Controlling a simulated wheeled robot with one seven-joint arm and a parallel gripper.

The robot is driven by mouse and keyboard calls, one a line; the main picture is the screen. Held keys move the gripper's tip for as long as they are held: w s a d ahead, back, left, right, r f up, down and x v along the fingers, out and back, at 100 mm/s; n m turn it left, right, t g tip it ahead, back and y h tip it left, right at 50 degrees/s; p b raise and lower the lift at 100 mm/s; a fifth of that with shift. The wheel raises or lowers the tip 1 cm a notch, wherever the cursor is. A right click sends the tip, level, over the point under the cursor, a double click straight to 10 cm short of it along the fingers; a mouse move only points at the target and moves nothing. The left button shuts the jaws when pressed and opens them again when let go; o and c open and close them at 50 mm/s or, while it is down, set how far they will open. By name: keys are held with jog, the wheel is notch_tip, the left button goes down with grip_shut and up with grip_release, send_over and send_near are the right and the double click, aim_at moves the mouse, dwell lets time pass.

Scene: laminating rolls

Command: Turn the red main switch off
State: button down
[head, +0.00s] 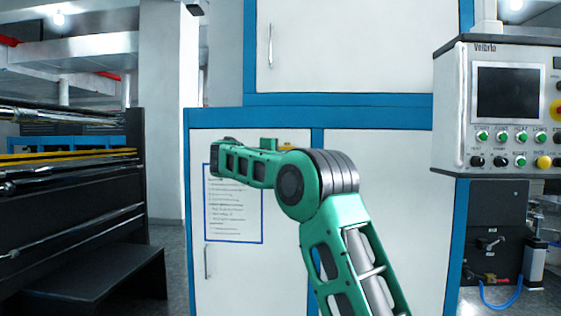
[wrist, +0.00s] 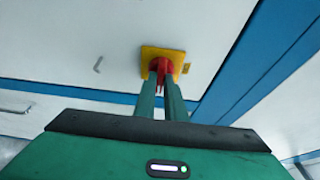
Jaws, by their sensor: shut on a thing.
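The red main switch (wrist: 161,67) sits on a square yellow plate (wrist: 178,54) on the white cabinet door in the wrist view. My gripper (wrist: 161,88) reaches up to it, with its two green fingers closed on the red handle from either side. The fingers hide part of the handle, and I cannot tell its turned position. In the head view my green arm stands in front of the cabinet and hides the switch and my fingertips. A small bit of yellow (head: 288,147) shows just above the arm there.
The white cabinet (head: 380,220) has blue edges and a posted sheet (head: 234,225) on its lower left door. A control panel (head: 497,105) with a screen and buttons juts out at right. A dark roller machine (head: 70,200) stands at left, with floor between it and the cabinet.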

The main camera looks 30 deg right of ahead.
jog(key=c, duration=1.8)
grip_release()
jog(key=shift+w+a+f, duration=0.15)
jog(key=shift+w, duration=0.05)
jog(key=shift+s, duration=0.1)
jog(key=v, duration=1)
jog(key=shift+s+a, duration=0.15)
jog(key=shift+a, duration=0.1)
